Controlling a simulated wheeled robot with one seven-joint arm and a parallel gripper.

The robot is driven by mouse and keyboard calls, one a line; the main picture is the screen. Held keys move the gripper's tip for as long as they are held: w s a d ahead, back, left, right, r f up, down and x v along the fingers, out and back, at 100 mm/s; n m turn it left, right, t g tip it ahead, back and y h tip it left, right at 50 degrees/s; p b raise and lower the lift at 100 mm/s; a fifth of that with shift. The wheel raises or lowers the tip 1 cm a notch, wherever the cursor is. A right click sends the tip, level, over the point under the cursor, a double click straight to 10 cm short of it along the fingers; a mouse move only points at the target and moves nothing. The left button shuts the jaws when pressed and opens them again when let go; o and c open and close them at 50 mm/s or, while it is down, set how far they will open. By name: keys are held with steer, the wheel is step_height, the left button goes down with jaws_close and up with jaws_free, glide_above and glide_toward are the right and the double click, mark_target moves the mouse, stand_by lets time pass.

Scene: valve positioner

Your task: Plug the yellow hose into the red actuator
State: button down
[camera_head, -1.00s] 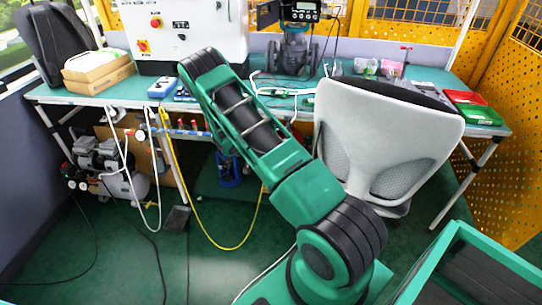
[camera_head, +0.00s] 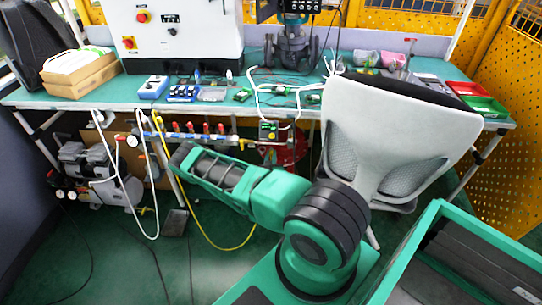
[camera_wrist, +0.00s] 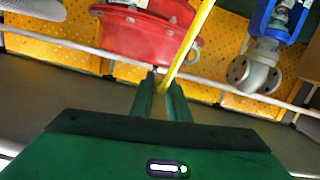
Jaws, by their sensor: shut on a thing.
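The yellow hose (camera_wrist: 189,45) runs between my gripper's (camera_wrist: 163,82) fingertips in the wrist view. The fingers are shut on it, and it extends up past the red actuator (camera_wrist: 140,32). The actuator fills the upper middle of that view, just beyond the fingertips. The hose crosses its right part; I cannot tell whether they touch. In the head view the hose (camera_head: 203,233) hangs from the manifold under the bench in a loop to the floor. The red actuator (camera_head: 288,150) shows under the bench, partly covered. My gripper is hard to make out there.
A blue valve with a grey flange (camera_wrist: 255,72) is at the wrist view's upper right. A white chair (camera_head: 395,120) stands right of the actuator in the head view. The bench (camera_head: 215,103) spans above. A white hose (camera_head: 150,233) and compressor (camera_head: 90,170) are at left.

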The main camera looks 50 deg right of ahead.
mark_target(274, 146)
steer(key=shift+s+d+r+x, duration=0.1)
steer(key=shift+r+x, duration=0.05)
steer(key=shift+x, duration=0.8)
steer(key=shift+s+d+r+x, duration=0.1)
steer(key=shift+d+r+x, duration=0.05)
steer(key=shift+x, duration=1.7)
steer(key=shift+w+d+r, duration=0.2)
steer(key=shift+w+d, duration=0.25)
steer(key=shift+d, duration=0.1)
stand_by(0.4)
steer(key=c, duration=1.6)
jaws_free()
steer(key=v, duration=1)
steer(key=shift+s+a, duration=0.2)
steer(key=shift+a, duration=0.15)
